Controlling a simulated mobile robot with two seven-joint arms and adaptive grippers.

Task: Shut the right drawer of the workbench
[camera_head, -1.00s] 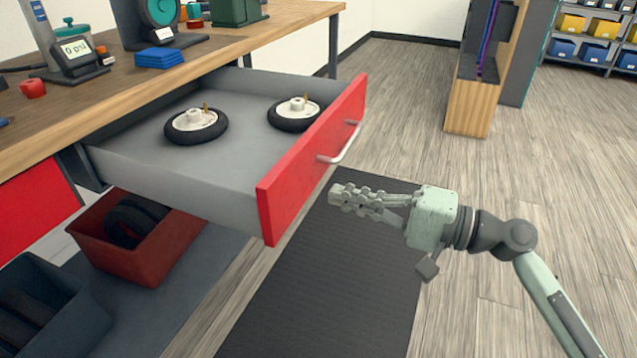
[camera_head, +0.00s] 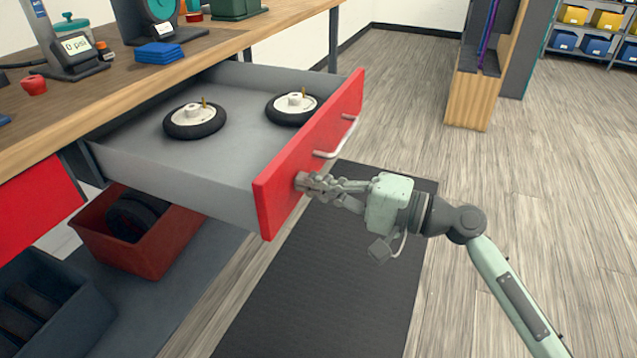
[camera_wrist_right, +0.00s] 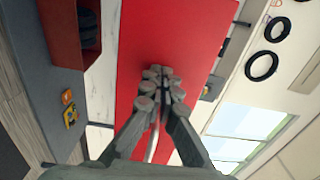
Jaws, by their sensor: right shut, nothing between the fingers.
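The right drawer (camera_head: 311,152) of the workbench (camera_head: 110,92) is pulled far out, with a red front and a grey tray. A silver bar handle (camera_head: 338,141) is on its front. Two small wheels with white hubs (camera_head: 195,121) lie inside. My right gripper (camera_head: 305,183) is shut and empty, its fingertips at the red front, below and left of the handle. In the right wrist view the fingertips (camera_wrist_right: 160,75) are in front of the red face (camera_wrist_right: 185,35); I cannot tell whether they touch it. My left gripper is not in view.
Red and dark blue bins (camera_head: 140,240) stand on the shelf below the bench. A dark mat (camera_head: 320,280) lies on the wooden floor under my right arm. A wood-sided rack (camera_head: 470,90) and shelving stand behind. The floor at right is open.

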